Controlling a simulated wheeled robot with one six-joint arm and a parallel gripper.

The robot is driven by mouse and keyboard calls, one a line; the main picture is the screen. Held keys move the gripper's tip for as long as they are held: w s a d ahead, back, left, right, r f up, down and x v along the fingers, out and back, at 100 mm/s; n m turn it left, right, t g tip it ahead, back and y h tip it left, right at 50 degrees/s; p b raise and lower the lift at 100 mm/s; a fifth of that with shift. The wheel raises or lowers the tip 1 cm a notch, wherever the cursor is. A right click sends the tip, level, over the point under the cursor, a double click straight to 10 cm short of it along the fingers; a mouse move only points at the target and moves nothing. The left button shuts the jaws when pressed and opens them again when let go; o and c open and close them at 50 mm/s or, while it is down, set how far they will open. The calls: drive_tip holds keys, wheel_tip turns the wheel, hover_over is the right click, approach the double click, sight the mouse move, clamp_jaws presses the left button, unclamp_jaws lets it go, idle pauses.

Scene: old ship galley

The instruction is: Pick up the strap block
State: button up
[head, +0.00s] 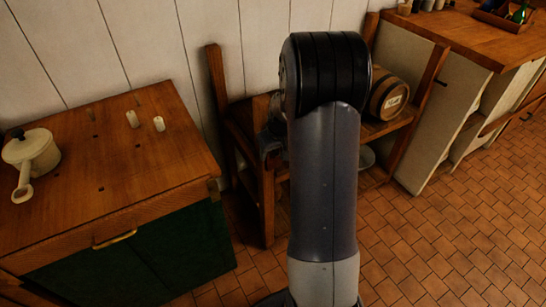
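I cannot make out the strap block with certainty in the head view. My arm stands upright in the middle and hides part of the wooden rack (267,205) behind it. A small dark grey shape, probably part of my gripper (270,143), shows at the arm's left edge, in front of the rack. Its fingers cannot be made out, nor whether they hold anything. A brownish shape just above it is too dark and too covered to name.
A wooden-topped cabinet (110,185) at left bears a cream lidded pot (33,152) and two small pale pieces (132,119). A small barrel (388,98) lies on the rack. A counter (455,32) stands at upper right. Tiled floor (450,240) is clear at right.

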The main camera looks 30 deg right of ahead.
drive_tip(key=c, duration=0.5)
drive_tip(key=shift+o, duration=0.2)
drive_tip(key=shift+r, duration=0.15)
